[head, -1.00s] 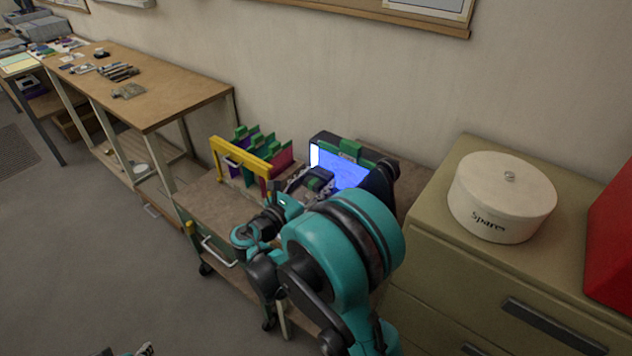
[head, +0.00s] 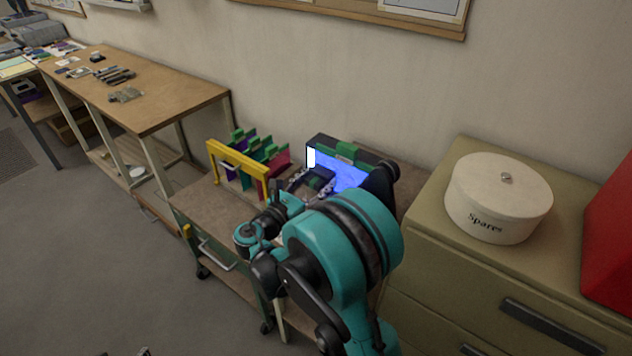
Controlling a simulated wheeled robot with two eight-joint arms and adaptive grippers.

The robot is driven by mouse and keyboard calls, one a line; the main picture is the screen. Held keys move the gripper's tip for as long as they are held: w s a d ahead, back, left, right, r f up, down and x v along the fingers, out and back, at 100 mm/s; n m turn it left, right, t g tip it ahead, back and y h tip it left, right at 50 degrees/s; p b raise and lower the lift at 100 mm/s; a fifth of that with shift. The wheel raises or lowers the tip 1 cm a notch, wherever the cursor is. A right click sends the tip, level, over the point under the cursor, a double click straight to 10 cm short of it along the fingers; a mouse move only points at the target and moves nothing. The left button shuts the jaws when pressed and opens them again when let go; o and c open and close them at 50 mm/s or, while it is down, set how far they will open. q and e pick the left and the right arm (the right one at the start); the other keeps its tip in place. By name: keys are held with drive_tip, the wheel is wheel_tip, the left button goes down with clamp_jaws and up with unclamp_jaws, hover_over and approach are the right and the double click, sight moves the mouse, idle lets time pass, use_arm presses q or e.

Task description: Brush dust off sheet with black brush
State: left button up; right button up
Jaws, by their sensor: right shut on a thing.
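A glass sheet, lit bright blue (head: 350,180), stands in a dark frame (head: 322,141) with a green clip on top, at the back of the trolley. A white strip glows at its left edge. My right gripper (head: 312,182) is in front of the sheet's lower left part, shut on a dark thing that looks like the black brush. The brush is mostly hidden by the gripper and arm; I cannot tell whether its bristles touch the sheet. Only a tip of what looks like my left gripper (head: 143,352) shows at the bottom edge.
A yellow rack (head: 238,160) with coloured, green-topped sheets stands left of the frame on the trolley (head: 200,207). A cabinet (head: 425,237) with a round white "Spares" box (head: 498,200) is at the right. A workbench (head: 165,95) stands at the left.

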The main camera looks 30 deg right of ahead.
drive_tip(key=shift+d, duration=0.2)
